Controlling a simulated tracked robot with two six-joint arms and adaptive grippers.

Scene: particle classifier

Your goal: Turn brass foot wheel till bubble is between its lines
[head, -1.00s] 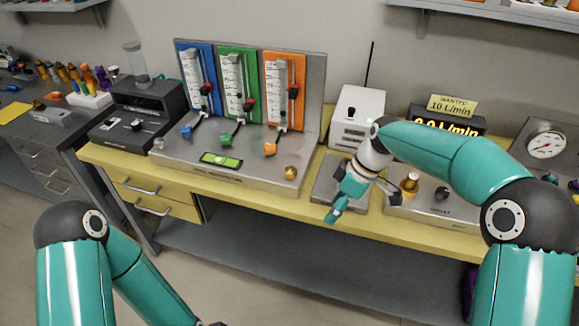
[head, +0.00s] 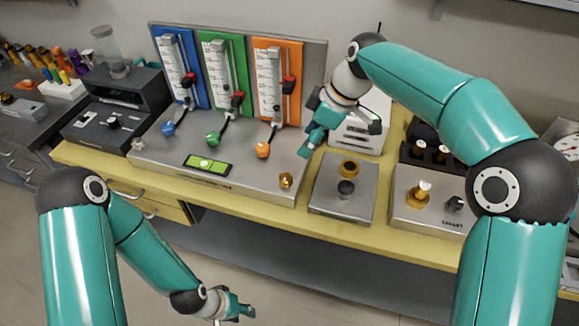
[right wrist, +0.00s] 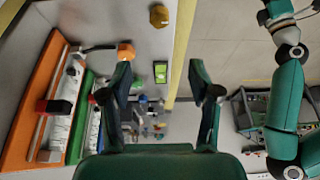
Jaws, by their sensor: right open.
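The brass foot wheel (head: 286,181) sits at the front right corner of the steel base plate. It also shows at the top of the right wrist view (right wrist: 159,15). The green bubble level (head: 207,165) lies on the plate to the left of the wheel. A pale spot shows near its middle, but it is too small to tell its place between the lines. My right gripper (head: 309,140) is open and empty, above and behind the wheel, apart from it. Its spread fingers (right wrist: 159,85) frame the right wrist view. My left gripper (head: 240,311) is low in front of the bench.
Blue, green and orange flow meter panels (head: 277,82) with hoses stand behind the plate. A white device (head: 360,132) stands behind.

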